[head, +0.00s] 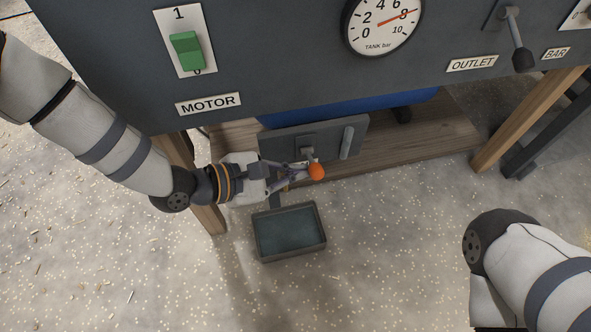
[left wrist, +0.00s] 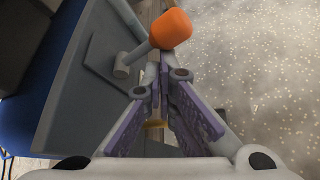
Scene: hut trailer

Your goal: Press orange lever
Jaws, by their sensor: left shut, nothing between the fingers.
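The orange knob of the lever (head: 316,172) sits on a short grey arm that comes off a dark plate (head: 270,145) below the control panel. My left gripper (head: 297,174) is shut and empty, its fingertips just left of the knob. In the left wrist view the orange knob (left wrist: 170,29) is beyond the fingertips, and the closed fingers (left wrist: 154,98) point toward it. I cannot tell whether they touch the knob or the lever arm. My right gripper is not in view; only part of my right arm shows at the lower right.
A dark tray (head: 262,256) lies on the floor below the lever. The panel above carries a green motor switch (head: 187,50), a tank gauge (head: 383,22) and an outlet lever (head: 522,58). Wooden legs (head: 525,120) stand at both sides. The speckled floor in front is mostly clear.

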